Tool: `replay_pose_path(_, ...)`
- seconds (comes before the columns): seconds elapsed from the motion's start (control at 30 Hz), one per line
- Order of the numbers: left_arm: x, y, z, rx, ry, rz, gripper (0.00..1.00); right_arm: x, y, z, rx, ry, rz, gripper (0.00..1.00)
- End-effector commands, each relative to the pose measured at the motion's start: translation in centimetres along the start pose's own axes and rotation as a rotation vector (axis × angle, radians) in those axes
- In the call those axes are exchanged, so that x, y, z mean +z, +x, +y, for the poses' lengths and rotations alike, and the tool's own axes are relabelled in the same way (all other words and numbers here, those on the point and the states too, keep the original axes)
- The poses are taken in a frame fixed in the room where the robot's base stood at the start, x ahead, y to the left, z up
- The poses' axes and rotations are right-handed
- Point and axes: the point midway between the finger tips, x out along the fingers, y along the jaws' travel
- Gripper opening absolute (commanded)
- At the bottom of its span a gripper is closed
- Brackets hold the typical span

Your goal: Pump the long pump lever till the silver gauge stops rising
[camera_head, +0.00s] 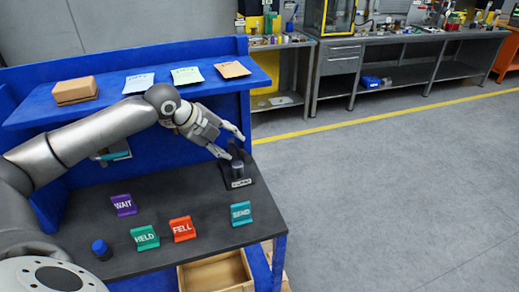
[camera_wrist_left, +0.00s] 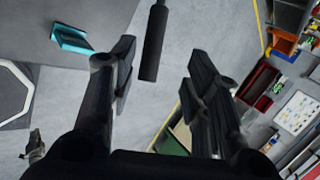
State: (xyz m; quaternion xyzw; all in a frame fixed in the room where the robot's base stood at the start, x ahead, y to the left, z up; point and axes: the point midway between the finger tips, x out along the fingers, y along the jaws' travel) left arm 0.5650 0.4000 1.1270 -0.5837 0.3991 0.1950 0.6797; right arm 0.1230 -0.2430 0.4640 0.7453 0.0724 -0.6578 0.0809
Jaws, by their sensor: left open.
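My left gripper (camera_head: 236,147) is at the right end of the bench, just above a small dark pump device (camera_head: 241,184). In the left wrist view the gripper's two fingers (camera_wrist_left: 160,85) are spread apart and empty. A long black lever (camera_wrist_left: 151,60) reaches down from the top edge, its end between or just beyond the fingers; I cannot tell the depth. It does not look gripped. In the head view the lever is dark and partly hidden by the fingers. A small greyish cylinder (camera_head: 238,169) stands on the device. I cannot make out a gauge reading.
The dark bench top (camera_head: 180,200) carries WAIT (camera_head: 124,205), HELD (camera_head: 145,238), FELL (camera_head: 181,229) and SEND (camera_head: 241,213) signs and a blue knob (camera_head: 101,249). A blue shelf (camera_head: 110,98) with boxes and papers runs behind my arm. Open floor lies to the right.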

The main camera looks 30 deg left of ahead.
Motion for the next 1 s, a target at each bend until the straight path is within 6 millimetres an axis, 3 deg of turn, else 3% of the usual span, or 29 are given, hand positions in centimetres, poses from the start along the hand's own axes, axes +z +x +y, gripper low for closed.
replay_pose_path(0.17, -0.1, 1.5, -0.1, 0.001, -0.002, 0.003, 0.44, 1.7, -0.7, 0.0, 0.000, -0.001, -0.024, 0.00)
replay_pose_path(0.3, -0.1, 3.7, -0.2, 0.000, -0.003, 0.004, 0.44, 4.7, -1.6, -1.2, -0.015, 0.002, -0.071, 0.00)
replay_pose_path(0.4, -0.2, 5.5, -0.1, 0.002, -0.001, 0.004, 0.44, 5.6, -2.2, -2.1, -0.026, 0.004, -0.085, 0.00)
replay_pose_path(0.53, -0.1, 7.6, -0.1, 0.000, -0.002, 0.002, 0.44, 4.5, -2.6, -2.4, -0.029, 0.005, -0.070, 0.00)
replay_pose_path(0.73, 0.0, 9.8, 0.0, 0.001, -0.001, 0.000, 0.44, 1.0, -2.8, -1.6, -0.020, 0.004, -0.015, 0.00)
replay_pose_path(1.0, 0.0, 10.7, 0.1, 0.001, 0.001, -0.001, 0.44, 1.9, -2.9, -1.2, -0.015, 0.002, -0.030, 0.00)
